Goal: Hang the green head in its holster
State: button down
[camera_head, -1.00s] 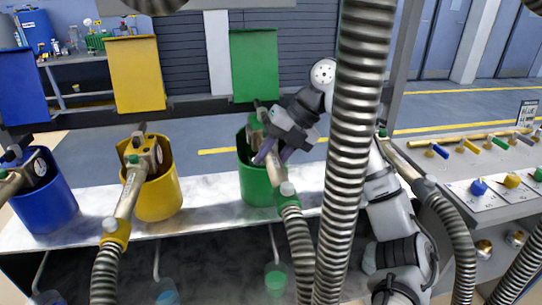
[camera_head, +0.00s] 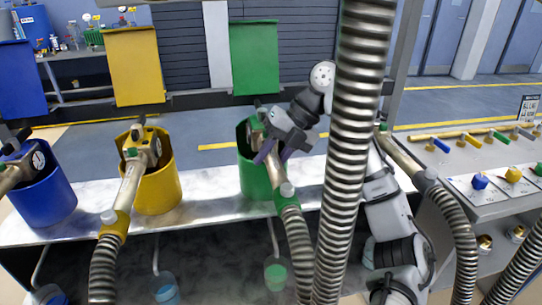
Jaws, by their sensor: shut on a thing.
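The green head (camera_head: 273,165) is a beige handle with green parts, joined to a ribbed metal hose (camera_head: 297,250). Its upper end is at the mouth of the green holster (camera_head: 250,180), an open green cup on the metal shelf. The handle slants down to the front right, across the cup's rim. My gripper (camera_head: 268,155) is shut on the green head, with its purple fingers around the handle. How deep the head sits in the cup is hidden by the handle and my gripper.
A blue holster (camera_head: 45,205) and a yellow holster (camera_head: 160,195) stand to the left, each with its own head. A thick ribbed hose (camera_head: 350,150) hangs close in front, right of my gripper. A panel with coloured levers and knobs (camera_head: 480,184) is at the right.

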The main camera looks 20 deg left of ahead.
jog(key=shift+f, duration=0.6)
jog(key=c, duration=1)
grip_release()
jog(key=shift+f, duration=0.1)
jog(key=v, duration=1.4)
jog(key=shift+s, duration=0.15)
